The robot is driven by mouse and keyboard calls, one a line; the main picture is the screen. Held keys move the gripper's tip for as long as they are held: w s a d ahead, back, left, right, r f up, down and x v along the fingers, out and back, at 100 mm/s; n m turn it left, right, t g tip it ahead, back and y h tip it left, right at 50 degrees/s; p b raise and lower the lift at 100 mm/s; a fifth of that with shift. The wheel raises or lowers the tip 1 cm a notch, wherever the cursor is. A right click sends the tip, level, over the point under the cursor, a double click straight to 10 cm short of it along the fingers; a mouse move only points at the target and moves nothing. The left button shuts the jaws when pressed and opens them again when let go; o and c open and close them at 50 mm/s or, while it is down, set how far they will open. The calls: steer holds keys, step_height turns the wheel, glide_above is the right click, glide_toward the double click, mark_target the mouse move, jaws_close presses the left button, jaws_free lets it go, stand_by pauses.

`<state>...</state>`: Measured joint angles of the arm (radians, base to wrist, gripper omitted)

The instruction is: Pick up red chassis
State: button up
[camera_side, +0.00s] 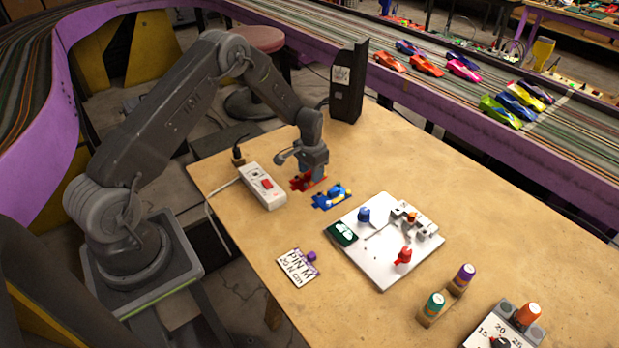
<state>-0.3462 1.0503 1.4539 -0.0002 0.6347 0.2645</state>
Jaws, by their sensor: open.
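The red chassis (298,184) lies on the wooden table near its back left part, between the white power strip and the blue chassis. My gripper (313,181) is directly over the red chassis, low and pointing down, and hides part of it. The fingers are small and dark here; they look open, and whether they touch the chassis cannot be told. A blue chassis (328,200) with yellow and white parts lies just to the right and in front of the red one.
A white power strip (262,188) lies close on the left. A white board (375,262) with blue and red pieces stands to the right. A black upright box (348,82) stands behind my gripper.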

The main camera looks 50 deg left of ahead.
jaws_close()
stand_by(0.3)
steer(key=shift+r, duration=0.1)
steer(key=shift+r, duration=0.4)
steer(key=r, duration=0.3)
steer(key=shift+s+a+r, duration=0.4)
steer(key=s+a+r, duration=0.6)
steer(key=s+a, duration=0.1)
steer(key=shift+s+a+r, duration=0.15)
steer(key=shift+s+a, duration=0.05)
steer(key=shift+s, duration=0.1)
